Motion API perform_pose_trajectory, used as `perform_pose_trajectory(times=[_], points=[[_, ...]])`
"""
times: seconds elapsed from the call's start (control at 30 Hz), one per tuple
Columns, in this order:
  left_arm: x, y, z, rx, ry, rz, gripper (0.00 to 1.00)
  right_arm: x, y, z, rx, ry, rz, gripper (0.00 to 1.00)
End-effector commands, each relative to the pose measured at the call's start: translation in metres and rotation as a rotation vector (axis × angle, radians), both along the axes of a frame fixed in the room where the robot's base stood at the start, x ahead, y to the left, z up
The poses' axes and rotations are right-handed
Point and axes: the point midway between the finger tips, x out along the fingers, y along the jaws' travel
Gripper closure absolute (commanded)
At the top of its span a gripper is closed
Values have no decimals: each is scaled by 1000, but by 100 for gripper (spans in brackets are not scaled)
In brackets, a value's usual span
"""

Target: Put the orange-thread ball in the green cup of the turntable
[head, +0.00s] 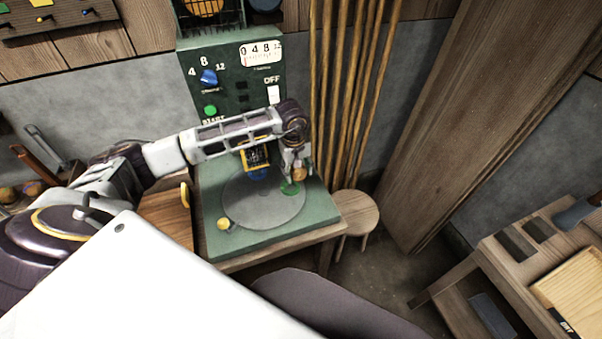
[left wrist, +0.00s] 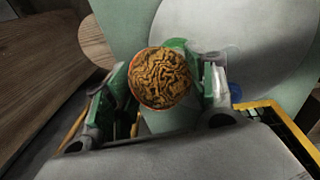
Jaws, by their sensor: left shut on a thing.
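My left gripper (head: 297,172) is shut on a brown-orange thread ball (head: 299,174). The ball (left wrist: 160,78) shows between the two fingers in the left wrist view. The green cup (head: 290,188) is at the right rim of the grey turntable disc (head: 262,208), just below the ball in the head view. I cannot tell whether ball and cup touch. A blue cup (head: 257,175) sits at the disc's far side, partly hidden by my arm. My right gripper is not in view.
The disc lies on a green base (head: 229,245) on a wooden table. Behind it stands a green control panel (head: 238,85) with knob, button and switch. Upright wooden poles (head: 345,80) and a round stool (head: 355,212) are to the right. A workbench (head: 525,250) stands far right.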

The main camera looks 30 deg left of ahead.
Motion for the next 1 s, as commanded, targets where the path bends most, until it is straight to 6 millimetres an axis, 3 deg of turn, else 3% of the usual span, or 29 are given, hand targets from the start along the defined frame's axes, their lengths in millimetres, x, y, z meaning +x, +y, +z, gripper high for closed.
perform_pose_trajectory(times=[0.33,0.7,1.0], points=[[5,17,1,6,1,305,72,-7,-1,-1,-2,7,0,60],[8,33,1,10,8,617,72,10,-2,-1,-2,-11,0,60],[9,38,2,11,11,731,72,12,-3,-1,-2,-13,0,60]])
